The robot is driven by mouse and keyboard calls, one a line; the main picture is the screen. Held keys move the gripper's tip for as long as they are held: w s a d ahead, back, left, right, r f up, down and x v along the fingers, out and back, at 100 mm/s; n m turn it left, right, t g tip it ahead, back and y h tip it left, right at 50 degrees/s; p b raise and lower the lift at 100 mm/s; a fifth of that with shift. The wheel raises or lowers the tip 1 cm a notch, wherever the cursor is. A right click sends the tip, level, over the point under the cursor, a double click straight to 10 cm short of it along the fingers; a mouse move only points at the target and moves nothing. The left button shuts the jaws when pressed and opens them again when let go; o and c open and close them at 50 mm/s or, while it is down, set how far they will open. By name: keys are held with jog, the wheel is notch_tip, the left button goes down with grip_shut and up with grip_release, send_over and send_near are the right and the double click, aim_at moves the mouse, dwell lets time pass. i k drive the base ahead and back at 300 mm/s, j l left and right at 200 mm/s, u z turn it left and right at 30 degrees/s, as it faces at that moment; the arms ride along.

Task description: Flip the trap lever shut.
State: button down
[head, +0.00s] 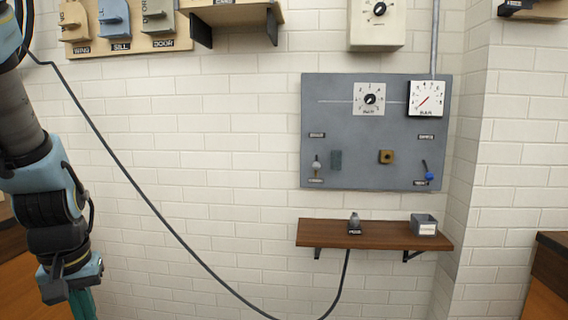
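A grey panel (350,120) on the white brick wall carries two small levers along its lower edge. One is a blue-ended lever (428,173) at the lower right, its dark arm tilted up to the left. My gripper (84,304) hangs down at the lower left, far from the panel and cut off by the bottom edge. Its fingers are partly out of view.
The panel also holds a dial (370,99), a gauge (427,100) and a brown knob (386,157). Below it, a wooden shelf (380,238) bears a small grey box (424,225) and a corded device (354,226).

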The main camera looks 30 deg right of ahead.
aim_at(316, 165)
jog(key=i+l, duration=0.45)
jog(key=i+l+u, duration=0.1)
jog(key=i+l, duration=0.35)
jog(key=l, duration=0.15)
